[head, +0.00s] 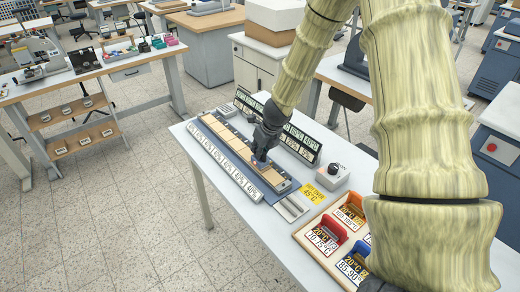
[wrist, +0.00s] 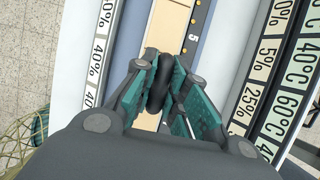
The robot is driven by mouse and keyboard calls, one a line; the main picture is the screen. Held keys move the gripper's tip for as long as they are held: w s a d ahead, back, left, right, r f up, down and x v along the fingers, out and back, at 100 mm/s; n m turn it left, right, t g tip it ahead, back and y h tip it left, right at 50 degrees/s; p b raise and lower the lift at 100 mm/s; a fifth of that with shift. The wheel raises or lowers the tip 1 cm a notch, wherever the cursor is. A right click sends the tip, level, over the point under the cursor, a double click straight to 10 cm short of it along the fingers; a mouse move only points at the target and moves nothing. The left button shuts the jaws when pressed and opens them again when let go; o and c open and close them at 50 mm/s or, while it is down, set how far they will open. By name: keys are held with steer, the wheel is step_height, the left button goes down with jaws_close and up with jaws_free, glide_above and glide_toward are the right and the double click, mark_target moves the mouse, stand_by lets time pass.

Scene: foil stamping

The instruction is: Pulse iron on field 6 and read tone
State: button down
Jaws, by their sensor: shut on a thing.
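My gripper (head: 265,142) is over the foil board (head: 215,127), toward its near right end. In the wrist view, my gripper (wrist: 168,100) has its teal pads closed on the dark rounded handle of the iron (wrist: 157,84). The iron's lower part is hidden there; in the head view, a small bluish part shows below the fingers. I cannot tell whether it touches the board. The board has tan fields in a dark frame; the number 5 (wrist: 194,37) shows beside a field ahead of the fingers. The field under the iron is mostly hidden, its number unseen.
A percentage strip (head: 222,160) runs along the board's left side. A label rack (head: 300,137) with percentages and temperatures stands behind. A box with a black knob (head: 332,175), a yellow 45°C card (head: 313,194) and a wooden tray (head: 301,238) of coloured-handled pieces sit to the right.

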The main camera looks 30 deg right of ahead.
stand_by(0.7)
steer(key=shift+r+p, duration=2.25)
steer(key=shift+p, duration=0.15)
steer(key=shift+f, duration=0.15)
